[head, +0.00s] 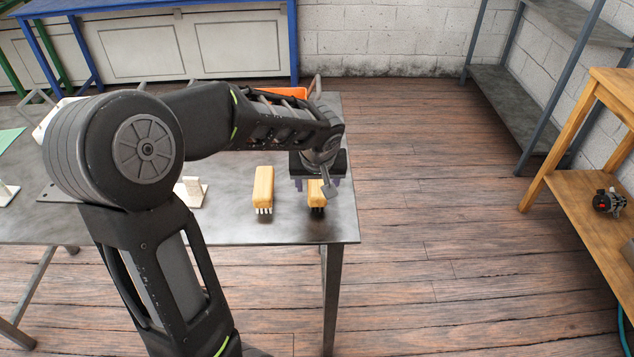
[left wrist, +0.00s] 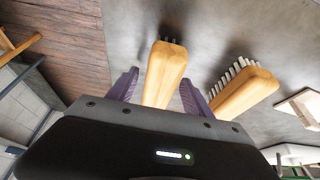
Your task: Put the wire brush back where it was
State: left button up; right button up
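Two brushes with yellow wooden handles stand bristles down near the right end of the grey metal table (head: 230,225). The left brush (head: 263,186) has pale bristles; it also shows at right in the left wrist view (left wrist: 247,92). The right brush (head: 317,199) has dark bristles and shows between the purple fingers in the left wrist view (left wrist: 165,75). I cannot tell which is the wire brush. My left gripper (head: 316,186) is over the right brush, open, its fingers (left wrist: 160,92) on either side of the handle. My right gripper is out of view.
An orange container (head: 285,92) is partly hidden behind my left arm. A white block on a base (head: 192,190) stands left of the brushes. The table's right edge is close to the right brush. A wooden bench (head: 590,190) with a dark part (head: 608,201) stands far right.

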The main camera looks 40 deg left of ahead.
pick_arm(q)
jog(key=shift+r, duration=0.4)
jog(key=v, duration=1.1)
jog(key=shift+r, duration=0.25)
jog(key=shift+s+d, duration=0.1)
jog(key=shift+d, duration=0.05)
